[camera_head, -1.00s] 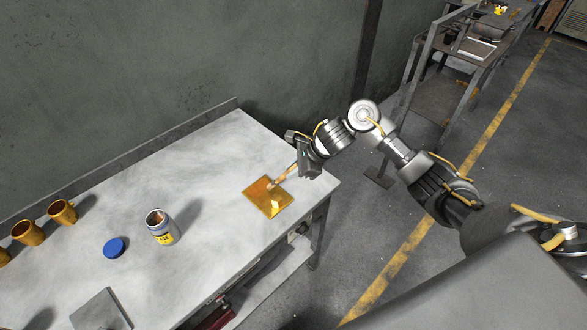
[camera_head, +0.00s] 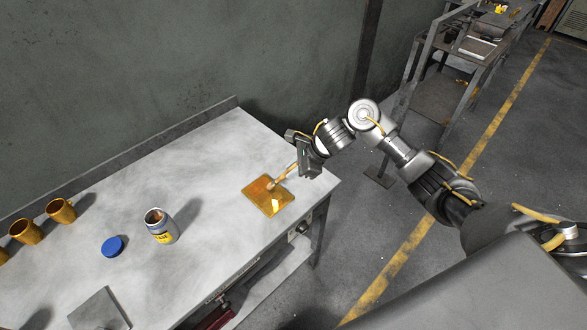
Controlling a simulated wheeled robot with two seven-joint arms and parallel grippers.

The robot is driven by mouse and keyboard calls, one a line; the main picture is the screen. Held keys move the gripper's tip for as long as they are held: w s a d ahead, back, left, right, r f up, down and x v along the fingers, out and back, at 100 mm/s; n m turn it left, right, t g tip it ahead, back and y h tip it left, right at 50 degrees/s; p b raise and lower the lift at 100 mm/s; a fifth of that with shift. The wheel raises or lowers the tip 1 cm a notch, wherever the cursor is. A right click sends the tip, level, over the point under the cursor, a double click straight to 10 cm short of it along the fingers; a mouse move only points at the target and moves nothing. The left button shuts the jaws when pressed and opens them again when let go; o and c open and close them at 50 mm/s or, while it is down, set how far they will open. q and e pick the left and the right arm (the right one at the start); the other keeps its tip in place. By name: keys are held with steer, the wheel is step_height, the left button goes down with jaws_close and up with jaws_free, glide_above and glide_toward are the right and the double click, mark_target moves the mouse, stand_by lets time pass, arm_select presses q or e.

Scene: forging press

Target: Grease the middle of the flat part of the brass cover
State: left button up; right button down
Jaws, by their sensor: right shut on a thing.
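The brass cover (camera_head: 258,201) is a flat, square, golden plate lying on the table near its right end, with a bright reflection or raised spot near its front edge. My right gripper (camera_head: 302,163) is shut on the wooden handle of a brush (camera_head: 285,177). The brush slants down to the left and its tip is at the upper middle of the cover, seemingly touching it. An open jar (camera_head: 161,228) with a yellow label and brown contents stands left of the cover. My left gripper is not in view.
A blue lid (camera_head: 112,246) lies left of the jar. Several brass mugs (camera_head: 62,211) stand at the far left. A grey plate (camera_head: 98,311) lies at the front. The grey table (camera_head: 150,177) has a raised back edge along the wall. Metal shelving (camera_head: 440,95) stands at the upper right.

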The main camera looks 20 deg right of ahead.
steer(key=shift+f+b, duration=0.3)
stand_by(0.4)
steer(key=shift+s+d, duration=0.2)
steer(key=shift+s, duration=0.25)
steer(key=shift+w+a+f+b, duration=0.1)
steer(key=shift+w+a+b, duration=0.1)
steer(key=shift+w+b, duration=0.45)
steer(key=shift+w+a+b, duration=0.15)
steer(key=shift+w+b, duration=0.05)
steer(key=shift+b, duration=0.15)
steer(key=shift+s, duration=0.2)
